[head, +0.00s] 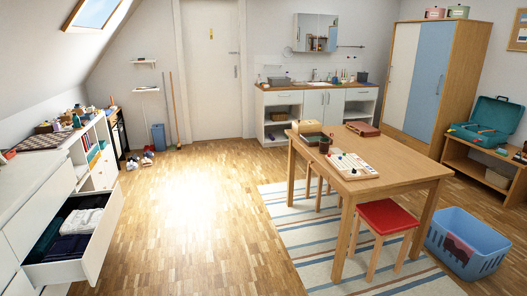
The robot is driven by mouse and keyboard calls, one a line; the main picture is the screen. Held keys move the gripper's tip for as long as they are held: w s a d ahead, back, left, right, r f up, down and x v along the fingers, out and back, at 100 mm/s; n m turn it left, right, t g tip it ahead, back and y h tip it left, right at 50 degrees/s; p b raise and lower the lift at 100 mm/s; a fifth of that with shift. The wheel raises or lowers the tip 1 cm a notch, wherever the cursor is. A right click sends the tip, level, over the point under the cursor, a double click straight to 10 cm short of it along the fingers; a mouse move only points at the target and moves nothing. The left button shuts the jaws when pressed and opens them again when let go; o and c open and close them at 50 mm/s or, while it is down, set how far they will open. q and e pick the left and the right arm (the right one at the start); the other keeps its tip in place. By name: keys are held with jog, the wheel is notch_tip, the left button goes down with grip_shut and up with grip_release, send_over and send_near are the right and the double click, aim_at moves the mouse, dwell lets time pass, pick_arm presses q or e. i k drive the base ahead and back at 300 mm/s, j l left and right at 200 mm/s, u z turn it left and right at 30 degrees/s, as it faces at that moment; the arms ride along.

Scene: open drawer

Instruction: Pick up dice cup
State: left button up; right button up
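The dice cup appears to be the small dark brown cup (325,145) on the wooden table (395,178). It stands upright near the table's left side, just behind a white game board (352,166) with small coloured pieces. A box (309,127) with a green side or top lies behind the cup, and a reddish-brown case (362,129) lies to its right at the back. The inside of the cup is too small to make out. Neither of my grippers shows in the head view.
An open drawer (94,262) with folded clothes juts out at the left. A red-topped stool (388,216) stands by the table, and a blue basket (466,262) sits at the right. The wooden floor (200,215) between drawer and table is clear.

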aim_at(324, 143)
jog(key=i+l+u, duration=0.25)
jog(key=i, duration=1.75)
jog(key=j, duration=0.1)
